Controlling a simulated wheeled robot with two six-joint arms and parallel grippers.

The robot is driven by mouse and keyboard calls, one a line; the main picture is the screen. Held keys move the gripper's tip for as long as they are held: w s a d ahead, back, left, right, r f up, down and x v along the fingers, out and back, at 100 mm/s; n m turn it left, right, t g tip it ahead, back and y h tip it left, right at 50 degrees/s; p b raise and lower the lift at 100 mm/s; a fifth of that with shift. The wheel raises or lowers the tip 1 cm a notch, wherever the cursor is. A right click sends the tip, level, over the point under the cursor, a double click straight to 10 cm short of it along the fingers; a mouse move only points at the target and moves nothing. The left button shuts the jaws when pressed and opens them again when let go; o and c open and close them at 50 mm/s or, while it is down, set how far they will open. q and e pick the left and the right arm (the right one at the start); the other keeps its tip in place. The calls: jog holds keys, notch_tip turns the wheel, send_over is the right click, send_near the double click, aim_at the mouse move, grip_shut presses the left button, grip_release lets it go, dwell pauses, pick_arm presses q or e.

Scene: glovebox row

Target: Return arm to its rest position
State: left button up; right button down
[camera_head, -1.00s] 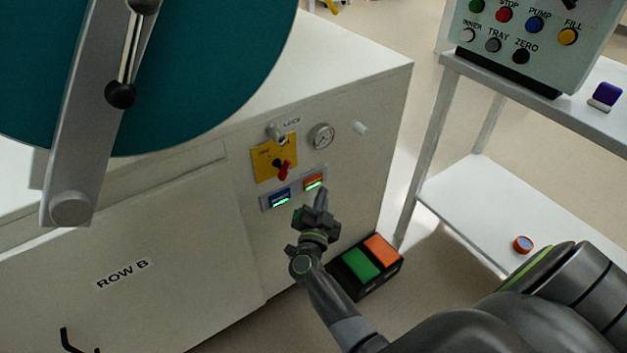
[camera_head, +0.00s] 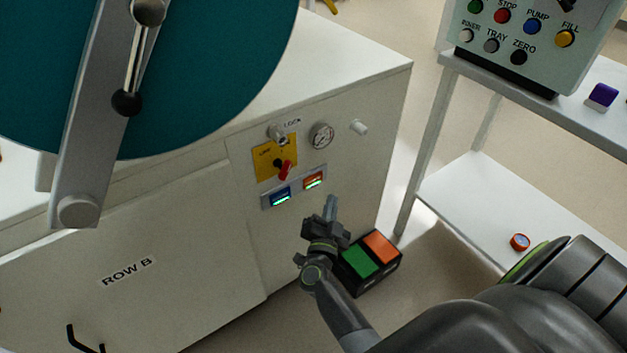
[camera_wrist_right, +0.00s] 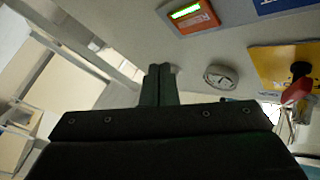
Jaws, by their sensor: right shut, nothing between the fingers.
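My right gripper (camera_head: 330,207) is shut with nothing between its fingers. In the head view it is in front of the white cabinet (camera_head: 210,250), below the lit displays and left of the shelf stand. The right wrist view shows its closed fingers (camera_wrist_right: 159,85) pointing toward the cabinet front, with no contact visible. My right arm comes in from the lower right of the head view. My left gripper is not in view.
The cabinet carries an orange display (camera_head: 314,181), a blue display (camera_head: 280,196), a red-handled switch (camera_head: 285,170) and a gauge (camera_head: 321,136). A green and orange pedal box (camera_head: 382,246) sits on the floor close by. A shelf stand (camera_head: 465,190) stands at right.

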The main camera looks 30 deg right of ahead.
dwell(0.4)
